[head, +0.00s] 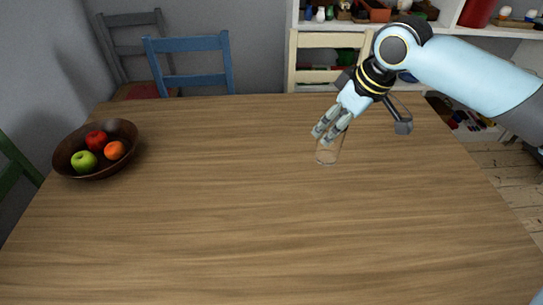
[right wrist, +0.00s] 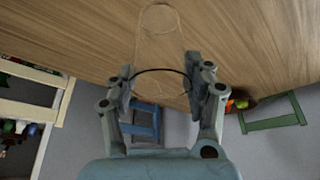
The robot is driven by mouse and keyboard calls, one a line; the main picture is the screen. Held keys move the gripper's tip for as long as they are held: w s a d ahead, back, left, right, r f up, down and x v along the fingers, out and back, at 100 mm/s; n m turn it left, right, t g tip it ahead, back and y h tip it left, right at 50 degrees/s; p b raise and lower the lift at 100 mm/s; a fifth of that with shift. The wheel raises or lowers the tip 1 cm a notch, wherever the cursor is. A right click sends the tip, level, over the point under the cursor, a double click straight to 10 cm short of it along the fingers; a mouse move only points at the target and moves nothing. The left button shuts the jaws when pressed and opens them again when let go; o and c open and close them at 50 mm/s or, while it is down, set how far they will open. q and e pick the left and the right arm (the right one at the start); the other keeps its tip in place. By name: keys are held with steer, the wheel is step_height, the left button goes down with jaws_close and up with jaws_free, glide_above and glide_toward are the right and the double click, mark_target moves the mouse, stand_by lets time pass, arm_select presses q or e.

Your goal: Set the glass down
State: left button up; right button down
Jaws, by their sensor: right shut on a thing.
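The clear glass (head: 328,153) shows below the fingertips of my right gripper (head: 331,129) in the head view, over the right middle part of the wooden table (head: 230,220). In the right wrist view the glass (right wrist: 159,48) reaches out between the two fingers of the right gripper (right wrist: 160,78), with a finger on each side of it. The right gripper is shut on the glass. The glass is see-through, and I cannot tell whether its base touches the table. My left gripper is not in view.
A dark bowl (head: 62,162) with apples and an orange stands at the table's left. A blue chair (head: 190,81), a grey chair (head: 135,19) and a cream chair (head: 325,39) stand behind the table. White shelves (head: 448,12) are at the back right. The table's middle and front are clear.

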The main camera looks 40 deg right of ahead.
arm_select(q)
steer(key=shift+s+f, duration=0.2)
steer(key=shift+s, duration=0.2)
arm_select(e)
steer(key=w+a+f, duration=0.7)
steer(key=a+f, duration=0.1)
steer(key=f, duration=0.2)
steer(key=shift+w+a+f, duration=0.3)
steer(key=shift+w, duration=0.05)
steer(key=shift+f, duration=0.2)
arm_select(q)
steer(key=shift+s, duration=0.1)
arm_select(e)
steer(key=shift+c, duration=2.4)
jaws_free()
